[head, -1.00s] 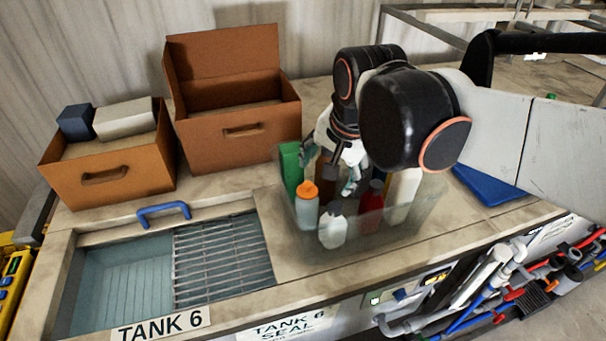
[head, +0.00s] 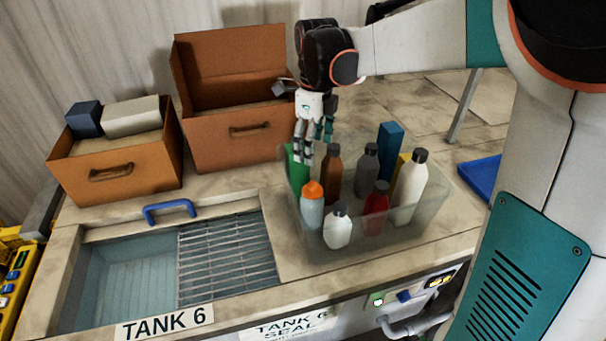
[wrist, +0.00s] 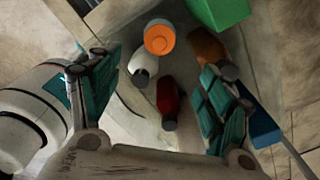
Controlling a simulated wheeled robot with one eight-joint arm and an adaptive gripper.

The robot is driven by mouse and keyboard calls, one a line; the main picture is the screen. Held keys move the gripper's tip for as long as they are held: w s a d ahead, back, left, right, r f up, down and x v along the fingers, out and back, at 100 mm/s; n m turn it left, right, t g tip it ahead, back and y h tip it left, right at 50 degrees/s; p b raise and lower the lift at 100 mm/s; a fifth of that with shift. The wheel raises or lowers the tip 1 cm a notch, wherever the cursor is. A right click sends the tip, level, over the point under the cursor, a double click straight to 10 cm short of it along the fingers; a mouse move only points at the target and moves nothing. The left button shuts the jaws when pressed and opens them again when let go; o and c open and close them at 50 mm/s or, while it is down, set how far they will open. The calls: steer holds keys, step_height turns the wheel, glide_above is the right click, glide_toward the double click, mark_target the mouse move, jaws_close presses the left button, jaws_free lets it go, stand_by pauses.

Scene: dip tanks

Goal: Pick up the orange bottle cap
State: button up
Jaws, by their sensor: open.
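The orange bottle cap (head: 312,190) sits on top of a pale blue-grey bottle (head: 312,213) standing upright at the left of a clear bin (head: 421,225). The fingers hold nothing.
The bin also holds a brown bottle (head: 331,170), a grey bottle (head: 367,171), a red bottle (head: 376,209), white bottles (head: 337,228) and a blue box (head: 390,147). A brown open box (head: 238,140) stands behind. The tank (head: 125,280) with its grate is at left.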

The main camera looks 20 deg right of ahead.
mark_target(313, 184)
step_height(313, 184, down, 14)
steer(key=shift+r, duration=0.25)
stand_by(0.4)
steer(key=shift+c, duration=0.4)
steer(key=c, duration=0.8)
